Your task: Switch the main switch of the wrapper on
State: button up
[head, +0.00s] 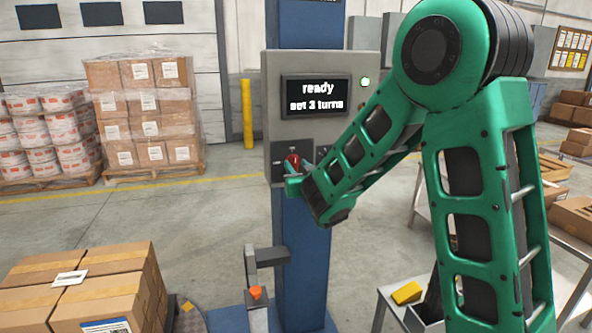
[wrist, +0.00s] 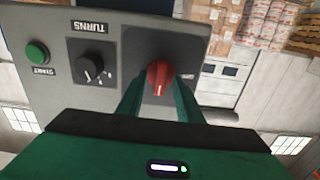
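The wrapper's control box (head: 324,63) is on a blue column. Its display (head: 317,95) is lit and reads "ready" and a line about set turns. The red main switch (head: 292,160) is low on the box, partly hidden by my gripper (head: 298,180) in the head view. In the wrist view, which is upside down, the red switch knob (wrist: 159,76) has a pale mark on it. The green fingers of my gripper (wrist: 159,88) are on either side of the knob with small gaps, so it looks open around the knob.
A green lamp (head: 365,81) glows beside the display. The wrist view shows the black turns dial (wrist: 90,65) and the green start button (wrist: 37,52) beside the switch. Boxes (head: 100,275) stand front left; a table (head: 386,300) is at right.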

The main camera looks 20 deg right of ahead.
jog(key=shift+s, duration=0.1)
jog(key=s, duration=1)
jog(key=shift+s, duration=0.2)
jog(key=shift+d, duration=0.15)
